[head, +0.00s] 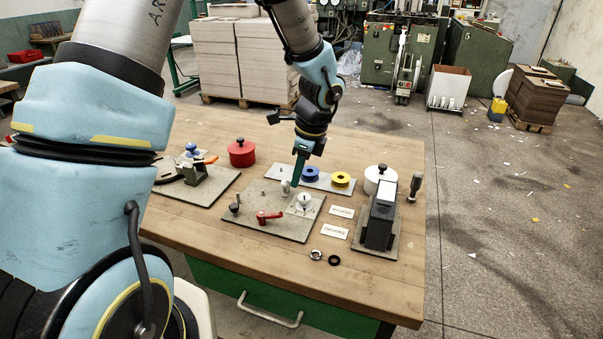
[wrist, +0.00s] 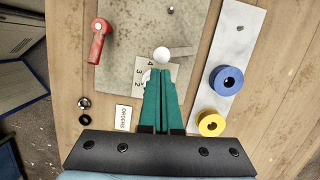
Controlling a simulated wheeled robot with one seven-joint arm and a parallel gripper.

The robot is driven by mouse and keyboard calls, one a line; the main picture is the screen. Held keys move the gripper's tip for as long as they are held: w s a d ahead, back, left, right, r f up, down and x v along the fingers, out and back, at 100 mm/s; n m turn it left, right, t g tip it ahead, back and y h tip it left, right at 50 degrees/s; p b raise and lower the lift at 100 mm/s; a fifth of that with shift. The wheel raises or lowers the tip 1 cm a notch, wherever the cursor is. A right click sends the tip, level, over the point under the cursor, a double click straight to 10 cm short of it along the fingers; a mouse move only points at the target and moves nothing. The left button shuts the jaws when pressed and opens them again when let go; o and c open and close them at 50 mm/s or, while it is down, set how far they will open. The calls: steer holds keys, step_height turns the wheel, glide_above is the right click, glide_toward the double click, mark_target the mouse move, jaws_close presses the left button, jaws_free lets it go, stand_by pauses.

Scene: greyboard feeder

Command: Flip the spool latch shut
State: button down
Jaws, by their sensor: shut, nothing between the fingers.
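My gripper (head: 295,184) points down over the grey plate (head: 262,222), its teal fingers together and empty. In the wrist view the closed fingers (wrist: 163,74) end just short of a white ball knob (wrist: 161,54). A pale bar (wrist: 187,51) runs right from the knob; I cannot tell whether this is the spool latch. In the head view the white knob (head: 285,185) is just left of the fingers; contact is unclear. A numbered dial plate (wrist: 140,76) is partly hidden by the fingers. A blue spool (head: 311,174) and a yellow spool (head: 340,180) sit on a pale strip (head: 272,172).
A red lever (head: 268,217) and a small dark knob (head: 235,205) stand on the grey plate. A black box fixture (head: 380,225) and white canister (head: 372,180) stand right, a red canister (head: 242,153) behind. Two rings (head: 316,254) lie in front.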

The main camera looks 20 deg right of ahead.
mark_target(285, 196)
steer(key=shift+a+m+p, duration=0.4)
steer(key=shift+a+m, duration=0.05)
steer(key=shift+m, duration=0.55)
steer(key=shift+a+m+t, duration=0.15)
steer(key=shift+m+t, duration=0.15)
steer(key=a+m+p, duration=0.1)
steer(key=m+h+p, duration=0.1)
steer(key=m, duration=0.1)
steer(key=shift+w+a+r+m, duration=0.1)
steer(key=shift+a+m, duration=0.2)
steer(key=shift+a, duration=0.1)
steer(key=m, duration=0.1)
steer(key=a+m+p, duration=0.1)
steer(key=shift+w+m+t+h, duration=0.3)
steer(key=shift+m+h, duration=0.1)
steer(key=m, duration=0.1)
steer(key=w+a+m+p, duration=0.1)
steer(key=m, duration=0.1)
steer(key=shift+a+m+h, duration=0.1)
steer(key=shift+m+h, duration=0.2)
steer(key=shift+w+a, duration=0.15)
steer(key=shift+w, duration=0.15)
steer(key=shift+p, duration=0.3)
steer(key=shift+w+d+p, duration=0.15)
steer(key=shift+d+p, duration=0.2)
steer(key=shift+d, duration=0.5)
